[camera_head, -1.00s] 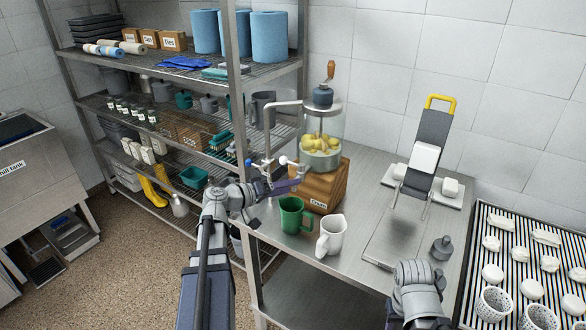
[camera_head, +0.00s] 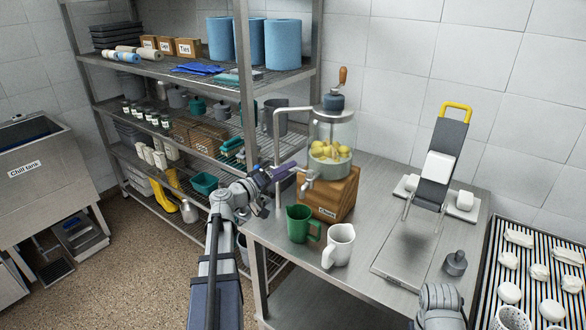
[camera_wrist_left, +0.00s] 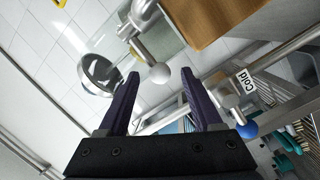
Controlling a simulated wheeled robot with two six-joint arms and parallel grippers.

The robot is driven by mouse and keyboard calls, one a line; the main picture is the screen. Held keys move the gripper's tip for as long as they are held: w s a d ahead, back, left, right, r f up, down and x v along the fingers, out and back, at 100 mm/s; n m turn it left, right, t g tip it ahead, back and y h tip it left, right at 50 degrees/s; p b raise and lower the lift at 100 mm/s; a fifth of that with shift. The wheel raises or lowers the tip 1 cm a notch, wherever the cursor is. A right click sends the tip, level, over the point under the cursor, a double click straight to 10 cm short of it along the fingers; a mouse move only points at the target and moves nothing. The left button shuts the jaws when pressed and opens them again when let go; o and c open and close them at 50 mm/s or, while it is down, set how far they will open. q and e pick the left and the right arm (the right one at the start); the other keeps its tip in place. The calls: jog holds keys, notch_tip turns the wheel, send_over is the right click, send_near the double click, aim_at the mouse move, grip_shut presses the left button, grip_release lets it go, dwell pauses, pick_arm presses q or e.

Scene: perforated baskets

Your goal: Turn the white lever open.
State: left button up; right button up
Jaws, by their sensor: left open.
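The white ball-ended lever (camera_wrist_left: 160,73) is on a metal spigot in the left wrist view. The spigot (camera_head: 308,180) is on the front of a wooden-based dispenser (camera_head: 330,192) with a clear jar of yellow fruit. My left gripper (camera_head: 285,170) is open and empty, just left of the spigot in the head view. In the left wrist view its two purple fingers (camera_wrist_left: 158,88) are spread, with the white ball appearing between and beyond the tips; I cannot tell if they touch. My right gripper is hidden below the frame.
A pipe (camera_head: 277,150) stands beside the dispenser. A green jug (camera_head: 298,224) and white jug (camera_head: 339,245) stand below. A shelf rack (camera_head: 245,120) is left.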

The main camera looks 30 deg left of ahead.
pick_arm(q)
jog(key=shift+x, duration=1.7)
jog(key=shift+c, duration=0.4)
grip_shut()
